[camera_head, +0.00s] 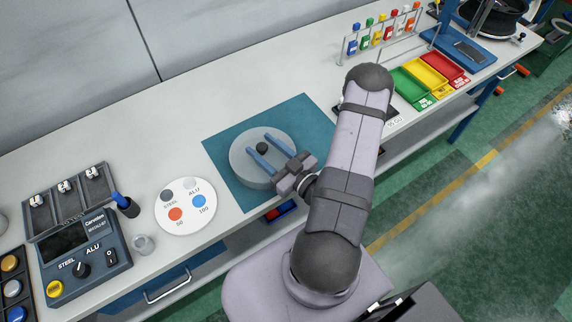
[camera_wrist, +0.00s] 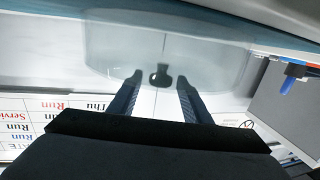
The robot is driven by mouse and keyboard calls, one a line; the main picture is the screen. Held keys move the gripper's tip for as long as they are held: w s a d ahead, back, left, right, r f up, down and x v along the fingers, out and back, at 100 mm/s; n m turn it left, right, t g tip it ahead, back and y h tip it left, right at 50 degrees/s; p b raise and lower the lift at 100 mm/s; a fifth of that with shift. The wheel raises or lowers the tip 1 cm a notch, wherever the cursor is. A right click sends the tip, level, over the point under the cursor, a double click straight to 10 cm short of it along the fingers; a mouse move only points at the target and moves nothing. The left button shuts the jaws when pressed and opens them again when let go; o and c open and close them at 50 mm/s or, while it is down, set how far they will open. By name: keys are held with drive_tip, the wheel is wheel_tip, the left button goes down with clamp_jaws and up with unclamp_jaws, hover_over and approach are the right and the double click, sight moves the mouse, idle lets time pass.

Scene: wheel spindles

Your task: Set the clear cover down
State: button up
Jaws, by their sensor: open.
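The clear cover (camera_head: 243,167) is a round, greyish see-through dome on the teal mat (camera_head: 225,141). It looks upright and level. Its dark knob (camera_head: 262,148) is at the top centre. My gripper (camera_head: 259,144) is open over the cover, with its two blue fingers apart and the knob between or just beyond their tips. In the wrist view the cover (camera_wrist: 110,45) spans the upper middle, and its knob (camera_wrist: 160,76) shows ahead of the gap between the fingertips (camera_wrist: 159,88). No contact between fingers and knob is visible. What lies under the cover is not clear.
A white round board (camera_head: 185,222) with coloured spots lies left of the mat. Coloured trays (camera_head: 430,70) and a vial rack (camera_head: 375,40) are at the right. The bench behind the mat is clear.

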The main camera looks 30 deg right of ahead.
drive_tip(key=b+v, duration=0.2)
drive_tip(key=v, duration=0.6)
drive_tip(key=shift+s+d+f+b, duration=0.1)
drive_tip(key=shift+s+b, duration=0.15)
drive_tip(key=shift+b, duration=0.1)
drive_tip(key=shift+v, duration=1.3)
